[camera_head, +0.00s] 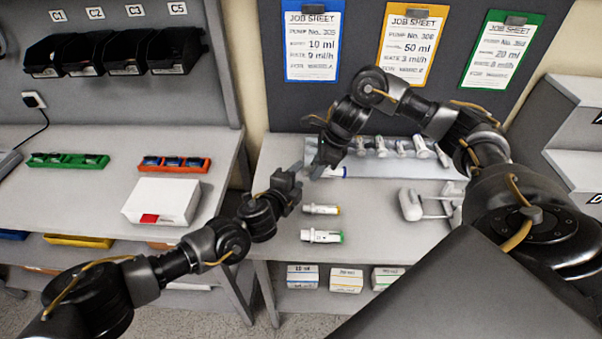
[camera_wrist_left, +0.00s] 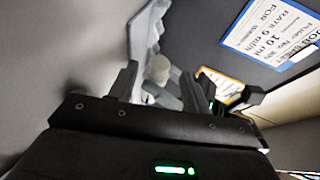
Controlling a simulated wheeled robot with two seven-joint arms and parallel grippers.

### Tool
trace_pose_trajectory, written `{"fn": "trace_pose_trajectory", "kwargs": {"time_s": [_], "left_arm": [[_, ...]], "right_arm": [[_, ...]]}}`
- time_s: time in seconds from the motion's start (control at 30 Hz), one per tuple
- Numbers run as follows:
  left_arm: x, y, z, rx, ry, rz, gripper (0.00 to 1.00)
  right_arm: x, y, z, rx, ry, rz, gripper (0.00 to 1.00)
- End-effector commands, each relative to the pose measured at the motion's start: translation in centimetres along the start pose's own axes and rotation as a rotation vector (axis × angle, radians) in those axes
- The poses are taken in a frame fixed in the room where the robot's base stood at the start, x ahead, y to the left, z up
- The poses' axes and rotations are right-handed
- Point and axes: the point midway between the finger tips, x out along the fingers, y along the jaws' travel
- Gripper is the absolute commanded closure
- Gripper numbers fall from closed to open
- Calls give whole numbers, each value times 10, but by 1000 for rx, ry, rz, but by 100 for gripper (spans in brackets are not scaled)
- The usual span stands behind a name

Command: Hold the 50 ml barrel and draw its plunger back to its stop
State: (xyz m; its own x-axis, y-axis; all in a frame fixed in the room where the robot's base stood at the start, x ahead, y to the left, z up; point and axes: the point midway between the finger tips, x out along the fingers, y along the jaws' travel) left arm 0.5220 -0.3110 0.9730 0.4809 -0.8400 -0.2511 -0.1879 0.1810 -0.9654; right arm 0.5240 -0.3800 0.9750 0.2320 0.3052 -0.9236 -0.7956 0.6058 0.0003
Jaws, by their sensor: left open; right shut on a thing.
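A pale syringe barrel with a blue band (camera_head: 336,172) lies level near the back left of the right-hand table; I cannot read its size. My right gripper (camera_head: 322,166) points down and is shut on it, hiding much of it. My left gripper (camera_head: 299,174) is open at the barrel's left end, facing right. In the left wrist view a pale round end (camera_wrist_left: 158,68), probably the plunger's, shows between the open fingers (camera_wrist_left: 157,85); I cannot tell whether they touch it. My right gripper (camera_wrist_left: 205,95) shows just beyond.
A yellow-banded syringe (camera_head: 321,209) and a green-banded syringe (camera_head: 321,236) lie nearer the front. A white device (camera_head: 412,205) sits at the right. A white box (camera_head: 160,202) is on the left table.

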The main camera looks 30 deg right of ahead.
Motion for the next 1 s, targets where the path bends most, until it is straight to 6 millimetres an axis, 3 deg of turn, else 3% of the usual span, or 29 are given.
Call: {"fn": "trace_pose_trajectory", "kwargs": {"time_s": [0.23,0.63,0.93,1.0], "left_arm": [[22,0,0,1,0,0,51],[26,0,0,0,0,0,51],[26,0,0,0,0,0,88],[26,0,0,0,0,0,90]], "right_arm": [[0,0,0,0,0,0,88],[0,0,0,0,0,0,88],[0,0,0,0,0,0,88],[0,0,0,0,0,0,88]]}}
